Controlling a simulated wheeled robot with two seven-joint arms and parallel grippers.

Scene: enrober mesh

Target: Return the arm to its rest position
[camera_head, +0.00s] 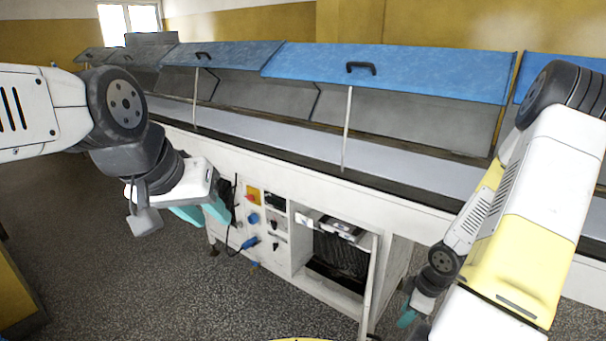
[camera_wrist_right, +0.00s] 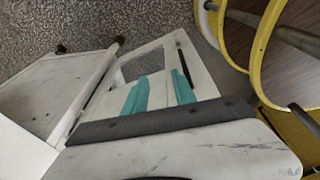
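My left arm comes in from the left in the head view. My left gripper (camera_head: 203,213) hangs over the floor in front of the machine's control panel, with its two teal fingers apart and nothing seen between them. My right arm reaches down on the right side. My right gripper (camera_head: 407,316) is low, to the right of the cabinet's open door (camera_head: 369,290), and mostly hidden by the arm. In the right wrist view its two teal fingers (camera_wrist_right: 160,91) stand apart, with a white framed panel behind them. Whether they touch the panel is unclear.
A long white machine (camera_head: 300,185) with raised blue lids (camera_head: 400,70) crosses the view. Its open lower compartment (camera_head: 338,258) holds a dark mesh-like unit. The control panel (camera_head: 262,222) has plugs and cables. Yellow round rails (camera_wrist_right: 262,50) are near my right wrist. Floor (camera_head: 130,290) is clear at left.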

